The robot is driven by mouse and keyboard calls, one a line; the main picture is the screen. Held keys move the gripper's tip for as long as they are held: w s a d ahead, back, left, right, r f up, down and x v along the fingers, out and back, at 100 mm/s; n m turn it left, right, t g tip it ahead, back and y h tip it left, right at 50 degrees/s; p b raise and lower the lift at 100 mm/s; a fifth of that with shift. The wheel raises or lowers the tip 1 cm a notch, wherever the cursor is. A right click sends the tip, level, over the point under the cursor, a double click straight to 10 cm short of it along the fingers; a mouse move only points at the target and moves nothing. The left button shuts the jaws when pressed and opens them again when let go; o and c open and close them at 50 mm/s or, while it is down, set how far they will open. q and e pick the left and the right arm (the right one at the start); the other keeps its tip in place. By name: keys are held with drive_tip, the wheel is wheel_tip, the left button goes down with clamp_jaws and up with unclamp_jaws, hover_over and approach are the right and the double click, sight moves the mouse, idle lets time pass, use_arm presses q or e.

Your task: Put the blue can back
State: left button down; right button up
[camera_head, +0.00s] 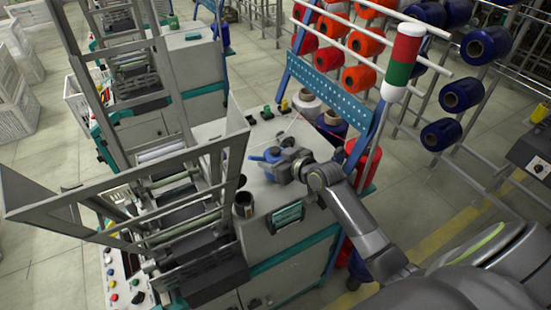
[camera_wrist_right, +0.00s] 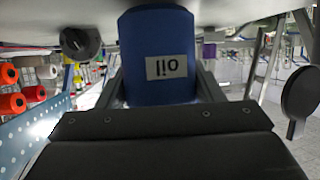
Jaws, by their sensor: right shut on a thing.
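The blue can (camera_head: 268,154) is at the top of the grey machine cabinet (camera_head: 284,246), near its middle. It also shows large in the right wrist view (camera_wrist_right: 158,38), with a pale label reading "oil" upside down. My right gripper (camera_head: 278,165) is shut on the can, with a finger on each side of it. The gripper hides part of the can in the head view. I cannot tell whether the can touches the cabinet top. My left gripper is not in view.
A dark open cup (camera_head: 243,204) stands at the cabinet's front left edge. Bobbins (camera_head: 331,124) stand behind the can, near the blue perforated rack (camera_head: 333,98). A metal frame (camera_head: 232,150) rises close on the left. A red, white and green signal light (camera_head: 403,62) stands at right.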

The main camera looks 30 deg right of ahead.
drive_tip(key=shift+f, duration=0.25)
drive_tip(key=shift+f, duration=0.2)
drive_tip(key=o, duration=1)
drive_tip(key=shift+o, duration=0.2)
drive_tip(key=shift+r, duration=0.15)
drive_tip(key=shift+s+r, duration=0.1)
drive_tip(key=b+v, duration=0.1)
drive_tip(key=v, duration=1.1)
drive_tip(key=shift+b, duration=0.4)
